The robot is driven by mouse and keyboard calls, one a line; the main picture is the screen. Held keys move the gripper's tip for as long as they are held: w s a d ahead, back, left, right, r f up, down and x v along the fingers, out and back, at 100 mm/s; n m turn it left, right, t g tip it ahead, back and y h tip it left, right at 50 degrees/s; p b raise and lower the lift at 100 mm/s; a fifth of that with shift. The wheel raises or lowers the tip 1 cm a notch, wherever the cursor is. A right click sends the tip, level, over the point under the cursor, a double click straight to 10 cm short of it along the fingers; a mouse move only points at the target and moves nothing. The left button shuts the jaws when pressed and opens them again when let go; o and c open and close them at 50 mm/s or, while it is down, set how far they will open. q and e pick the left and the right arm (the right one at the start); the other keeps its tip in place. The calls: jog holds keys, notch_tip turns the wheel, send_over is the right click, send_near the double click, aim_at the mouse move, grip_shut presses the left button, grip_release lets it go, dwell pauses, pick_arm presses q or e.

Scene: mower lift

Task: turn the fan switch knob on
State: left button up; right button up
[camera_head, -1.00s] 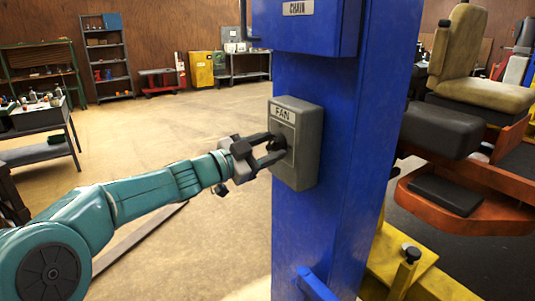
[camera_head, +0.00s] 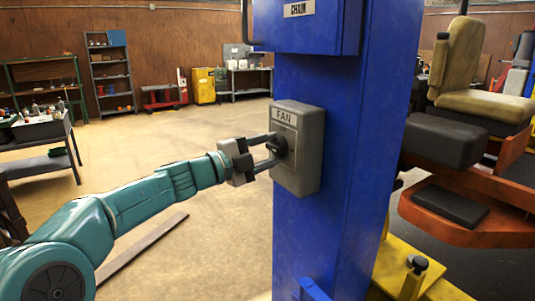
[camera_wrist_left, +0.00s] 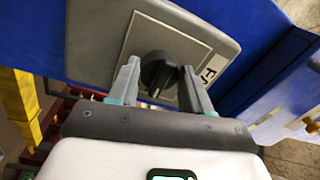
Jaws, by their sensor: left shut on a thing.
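The grey fan switch box (camera_head: 309,150) is fixed to the blue post, with a FAN label (camera_head: 286,117) near its top. Its black knob (camera_head: 279,146) sticks out below the label. My left gripper (camera_head: 274,148) is at the box, shut on the knob. In the left wrist view the round black knob (camera_wrist_left: 159,72) sits between the two fingers (camera_wrist_left: 158,85) on its plate. A small pale mark shows on the knob's lower edge. My right gripper is not in view.
A blue post (camera_head: 335,215) carries the box, with a blue CHAIN box (camera_head: 305,30) above it. An orange mower (camera_head: 465,215) with a tan seat stands to the right. A workbench (camera_head: 40,130) is at far left. The floor left of the post is open.

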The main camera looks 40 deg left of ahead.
pick_arm(q)
jog(key=shift+r+m, duration=0.1)
jog(key=shift+m, duration=0.2)
jog(key=o, duration=1.1)
jog(key=shift+w, duration=0.15)
jog(key=shift+c, duration=0.2)
jog(key=b+v, duration=0.3)
jog(key=v, duration=1.3)
jog(key=shift+a, duration=0.15)
jog(key=shift+s, duration=0.2)
